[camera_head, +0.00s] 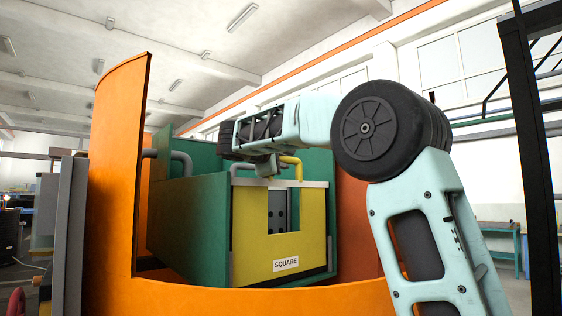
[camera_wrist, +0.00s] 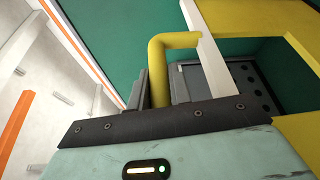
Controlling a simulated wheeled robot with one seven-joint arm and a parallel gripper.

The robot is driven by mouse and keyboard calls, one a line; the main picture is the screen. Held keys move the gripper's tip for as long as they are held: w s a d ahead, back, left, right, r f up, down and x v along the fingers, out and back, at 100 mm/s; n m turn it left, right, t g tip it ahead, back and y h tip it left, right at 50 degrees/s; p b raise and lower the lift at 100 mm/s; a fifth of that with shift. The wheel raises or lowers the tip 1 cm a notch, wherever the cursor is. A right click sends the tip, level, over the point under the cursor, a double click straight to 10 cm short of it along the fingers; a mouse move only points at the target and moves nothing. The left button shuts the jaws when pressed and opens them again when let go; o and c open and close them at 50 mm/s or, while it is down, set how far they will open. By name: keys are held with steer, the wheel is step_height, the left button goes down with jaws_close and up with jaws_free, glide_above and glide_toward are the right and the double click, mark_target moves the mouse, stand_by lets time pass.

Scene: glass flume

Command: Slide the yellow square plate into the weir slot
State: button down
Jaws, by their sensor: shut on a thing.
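The yellow square plate (camera_head: 246,245), labelled "SQUARE", stands upright across the near end of the green flume (camera_head: 185,225). It has a rectangular notch at its top middle and a pale strip along its top edge. Its bent yellow handle (camera_head: 299,168) rises above that strip and also shows in the wrist view (camera_wrist: 176,42). My gripper (camera_head: 268,172) is shut on the handle; its dark fingers flank the handle in the wrist view (camera_wrist: 160,92). A grey upright of the weir slot (camera_head: 232,245) shows beside the plate's left edge. The slot's bottom is mostly hidden, so seating depth cannot be told.
An orange curved wall (camera_head: 118,190) stands at left and runs low across the front. A dark grey perforated panel (camera_wrist: 245,85) shows through the notch. A black post (camera_head: 533,160) stands at far right. Open air lies above the flume.

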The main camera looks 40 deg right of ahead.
steer(key=shift+f, duration=0.1)
steer(key=c, duration=1.2)
jaws_free()
steer(key=shift+f, duration=0.15)
steer(key=b+v, duration=0.3)
steer(key=v, duration=1.4)
steer(key=shift+a+b, duration=0.2)
steer(key=shift+b, duration=0.1)
steer(key=shift+s, duration=0.1)
